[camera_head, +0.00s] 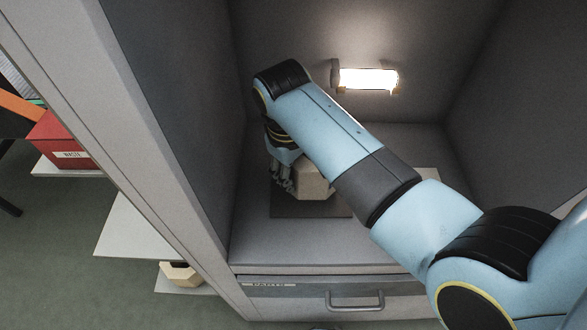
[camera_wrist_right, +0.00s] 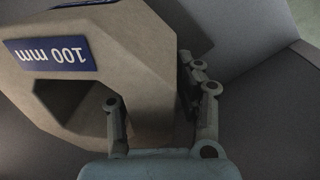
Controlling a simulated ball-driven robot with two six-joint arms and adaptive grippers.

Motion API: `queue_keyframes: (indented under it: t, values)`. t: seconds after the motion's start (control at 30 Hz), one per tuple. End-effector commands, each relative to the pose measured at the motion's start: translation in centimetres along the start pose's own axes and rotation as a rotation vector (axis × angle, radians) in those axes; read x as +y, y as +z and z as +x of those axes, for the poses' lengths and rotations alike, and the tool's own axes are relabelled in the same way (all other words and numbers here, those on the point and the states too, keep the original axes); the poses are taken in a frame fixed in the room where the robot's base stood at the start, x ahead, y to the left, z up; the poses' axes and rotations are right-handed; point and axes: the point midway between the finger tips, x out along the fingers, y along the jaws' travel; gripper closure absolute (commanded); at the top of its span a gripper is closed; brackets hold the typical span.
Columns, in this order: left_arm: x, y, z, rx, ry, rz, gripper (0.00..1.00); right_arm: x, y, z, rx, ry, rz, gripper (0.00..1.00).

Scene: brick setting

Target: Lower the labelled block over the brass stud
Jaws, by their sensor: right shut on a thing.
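The labelled block (camera_wrist_right: 143,38) is beige and many-sided, with a dark opening and a blue label (camera_wrist_right: 52,53) reading "100 mm" upside down in the right wrist view. My right gripper (camera_wrist_right: 160,105) is shut on the wall of the block beside the opening, one finger on each side. In the head view the block (camera_head: 314,181) is partly hidden by my right arm, and the right gripper (camera_head: 283,178) is at its left side. The block is over a dark plate (camera_head: 290,208); I cannot tell if they touch. I see no brass stud. My left gripper is out of view.
The grey booth has a wall on the left (camera_head: 190,90), a lit lamp (camera_head: 368,79) on the back wall, and a drawer handle (camera_head: 355,301) below its floor. Outside at left are a red "WASTE" bin (camera_head: 62,138), a pale shelf (camera_head: 135,232) and another beige block (camera_head: 181,270).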

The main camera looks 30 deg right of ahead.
Motion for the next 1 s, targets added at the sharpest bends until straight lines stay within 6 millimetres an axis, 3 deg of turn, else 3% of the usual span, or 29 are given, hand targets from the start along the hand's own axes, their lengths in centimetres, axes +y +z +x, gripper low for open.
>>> queue_keyframes:
  t: [1.0]
  values:
    - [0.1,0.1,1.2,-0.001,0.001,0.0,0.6,-0.1,-0.2,2.4,0.004,0.002,0.0,1.0]
